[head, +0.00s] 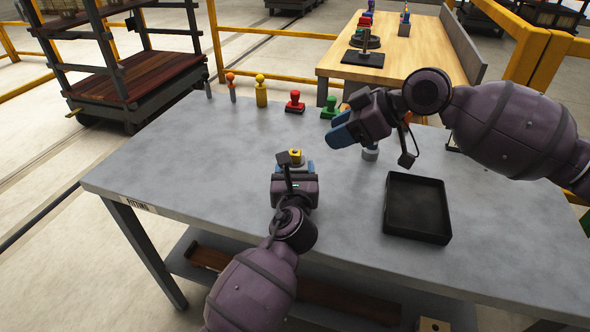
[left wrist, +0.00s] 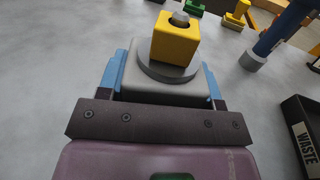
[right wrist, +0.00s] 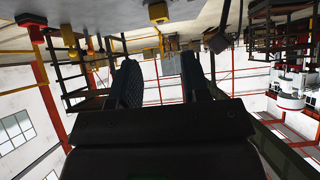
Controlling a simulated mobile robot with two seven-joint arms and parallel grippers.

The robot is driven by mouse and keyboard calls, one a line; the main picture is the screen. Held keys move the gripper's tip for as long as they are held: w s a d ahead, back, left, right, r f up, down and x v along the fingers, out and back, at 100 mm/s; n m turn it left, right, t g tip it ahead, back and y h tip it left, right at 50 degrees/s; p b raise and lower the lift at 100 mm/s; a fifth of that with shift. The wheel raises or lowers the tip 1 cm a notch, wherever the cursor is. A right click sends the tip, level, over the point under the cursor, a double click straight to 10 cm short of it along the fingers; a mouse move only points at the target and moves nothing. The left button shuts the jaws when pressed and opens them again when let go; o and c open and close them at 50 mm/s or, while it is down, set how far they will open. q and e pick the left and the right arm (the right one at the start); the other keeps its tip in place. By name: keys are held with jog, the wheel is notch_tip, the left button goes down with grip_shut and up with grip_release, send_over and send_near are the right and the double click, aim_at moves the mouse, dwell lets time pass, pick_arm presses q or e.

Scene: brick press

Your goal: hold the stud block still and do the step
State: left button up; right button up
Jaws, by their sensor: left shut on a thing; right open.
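The stud block (left wrist: 165,88) is a grey block with a round grey collar on top. A yellow cube-shaped piece (left wrist: 175,42) sits on the collar, and a rounded metal stud tip (left wrist: 180,18) shows through its top. In the head view the yellow piece (head: 296,156) stands just beyond my left gripper (head: 295,170). My left gripper is shut on the stud block, its blue fingers on either side, low at the table. My right gripper (head: 341,132) is open and empty in the air to the right of the block and farther back. Its two spread fingers (right wrist: 160,80) show in the right wrist view.
A black waste tray (head: 388,225) stands at right on the grey table (head: 200,160). A blue-handled tool (left wrist: 275,38) stands behind it. A red-handled piece (head: 295,103), a green one (head: 329,108) and a yellow one (head: 261,92) line the back edge.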

jog(key=shift+o, duration=1.5)
jog(key=shift+w+a+r, duration=0.1)
jog(key=shift+a+r, duration=0.05)
jog(key=shift+r, duration=0.25)
jog(key=w+a+r+n, duration=0.1)
jog(key=a+r+n, duration=0.15)
jog(key=a, duration=0.35)
jog(key=a+r+n, duration=0.1)
jog(key=a+r, duration=0.3)
jog(key=a, duration=0.2)
jog(key=n+g+h, duration=0.3)
jog(key=n+h, duration=0.1)
jog(key=h, duration=0.5)
send_over(295, 150)
jog(key=a, duration=0.1)
jog(key=shift+m, duration=0.25)
jog(key=f, duration=0.4)
jog(key=shift+w+f, duration=0.25)
jog(key=shift+f, duration=0.15)
jog(key=shift+s+d+f+n+h, duration=0.1)
jog(key=shift+s+d+n+h, duration=0.15)
jog(key=shift+d+n+h, duration=0.2)
jog(key=shift+f, duration=4.4)
